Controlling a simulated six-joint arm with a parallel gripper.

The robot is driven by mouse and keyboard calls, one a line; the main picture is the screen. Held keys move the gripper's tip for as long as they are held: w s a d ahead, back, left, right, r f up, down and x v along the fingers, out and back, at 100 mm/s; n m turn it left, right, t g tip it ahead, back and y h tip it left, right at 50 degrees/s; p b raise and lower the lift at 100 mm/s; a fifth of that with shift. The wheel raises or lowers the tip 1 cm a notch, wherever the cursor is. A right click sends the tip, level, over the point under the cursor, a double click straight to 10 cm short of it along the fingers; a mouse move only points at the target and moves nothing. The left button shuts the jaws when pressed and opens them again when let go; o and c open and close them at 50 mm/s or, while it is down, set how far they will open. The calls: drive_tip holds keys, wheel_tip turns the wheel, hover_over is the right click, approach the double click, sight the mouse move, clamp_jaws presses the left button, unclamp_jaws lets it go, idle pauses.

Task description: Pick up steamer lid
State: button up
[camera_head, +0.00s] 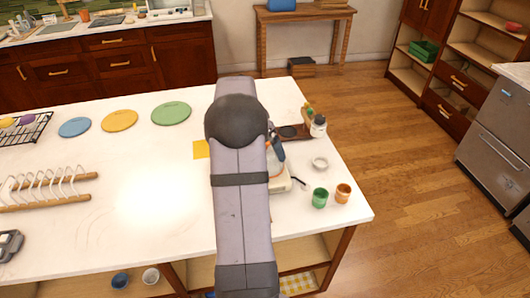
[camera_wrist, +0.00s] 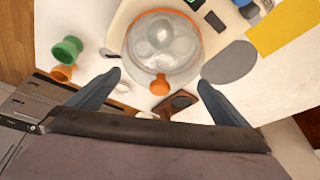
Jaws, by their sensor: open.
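The steamer lid (camera_wrist: 163,38) is a clear dome with an orange rim, seen from above in the wrist view. An orange knob-like part (camera_wrist: 160,86) shows at its near edge; whether it belongs to the lid is unclear. The lid sits over a pale base. My gripper (camera_wrist: 159,78) is open and empty, its two dark blue fingers apart on either side of the lid's near edge. How far above the lid they are is hard to tell. In the head view my arm hides most of the lid; a dark blue finger (camera_head: 278,148) shows beside it.
A green cup (camera_head: 320,197) and an orange cup (camera_head: 343,193) stand at the counter's right edge, near a small white bowl (camera_head: 320,163). A dark tray (camera_head: 290,131) and a white bottle (camera_head: 319,126) are behind. Coloured plates and a wooden rack (camera_head: 45,190) lie left.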

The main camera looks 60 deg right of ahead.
drive_tip(key=c, duration=1.2)
drive_tip(key=shift+a, duration=0.1)
